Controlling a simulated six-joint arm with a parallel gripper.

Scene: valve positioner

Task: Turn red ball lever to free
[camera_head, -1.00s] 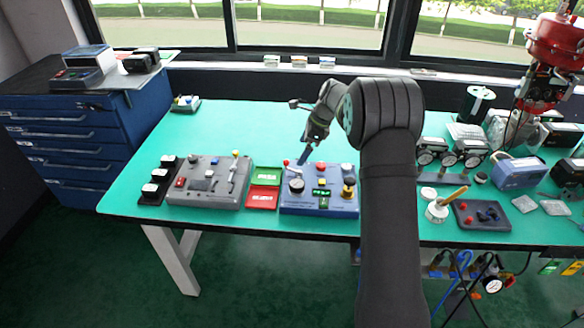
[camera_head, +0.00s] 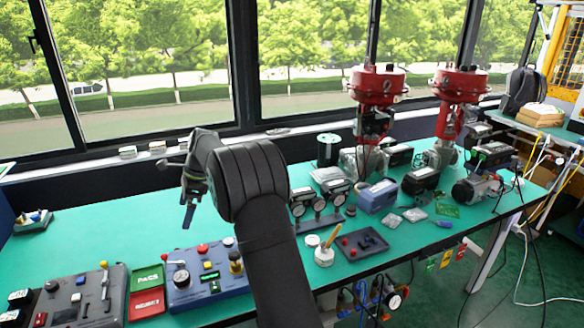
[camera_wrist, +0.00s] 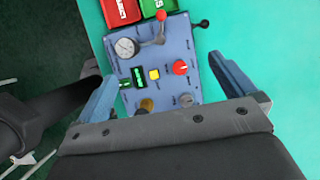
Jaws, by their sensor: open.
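The blue positioner box (camera_head: 215,290) lies on the green bench. Its lever with the red ball (camera_head: 165,257) is at the box's far left corner in the head view. In the wrist view the red ball (camera_wrist: 161,15) sticks out past the box's edge, with the grey lever arm below it. Free-position markings are too small to read. My gripper (camera_head: 189,215) is above and behind the box, fingers pointing down. In the wrist view my gripper (camera_wrist: 163,68) is open and empty, fingers spread over the box, apart from the lever.
The box also carries a gauge (camera_wrist: 125,48), a red knob (camera_wrist: 180,67), a yellow button (camera_wrist: 154,74) and a black-ball lever (camera_wrist: 205,22). Bare bench lies behind the box.

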